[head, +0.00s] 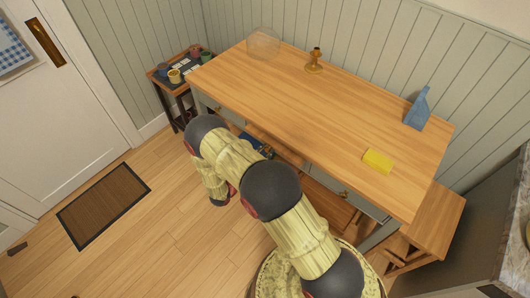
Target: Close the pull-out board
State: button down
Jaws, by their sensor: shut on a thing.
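A wooden pull-out board (275,138) shows under the front edge of the wooden table (330,110), between the front drawers. It appears to stick out a little, and my arm covers part of its near side. My arm rises from the lower right, bends at the elbow and comes down in front of the table's left part. Its jaws are hidden behind my own links. A small dark blue shape (258,145) lies beside the board, and I cannot tell what it is.
A wooden stool (437,222) stands at the right. The floor left of my arm is free, with a brown mat (104,205).

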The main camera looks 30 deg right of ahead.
aim_at(272, 145)
dwell(0.3)
jog(key=x, duration=0.4)
jog(key=shift+d+b, duration=0.1)
jog(key=shift+b, duration=0.3)
jog(key=shift+w+r, duration=0.1)
jog(key=c, duration=1.6)
grip_release()
jog(key=shift+d, duration=0.15)
jog(key=v, duration=1.2)
